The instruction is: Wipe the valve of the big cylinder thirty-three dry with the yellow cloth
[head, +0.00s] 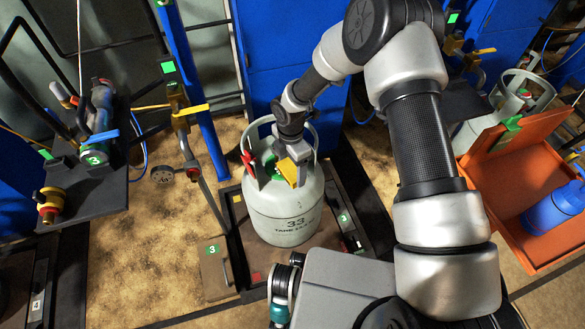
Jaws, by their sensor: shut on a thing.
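The big cylinder (270,215), pale grey-green and marked 33, stands upright on a dark scale platform in the middle of the head view. My gripper (298,158) is inside its collar at the top, above the valve area. It is shut on the yellow cloth (288,172), which hangs at the cylinder's top. The valve itself is mostly hidden by my gripper and the cloth, so I cannot tell whether the cloth touches it. A red part (248,164) and a green part (268,158) show beside the gripper at the collar.
The scale platform (236,215) has a dark frame. Blue panels (295,30) rise behind. At right are an orange box (500,180) with a blue bottle (555,208) and another cylinder (480,125).

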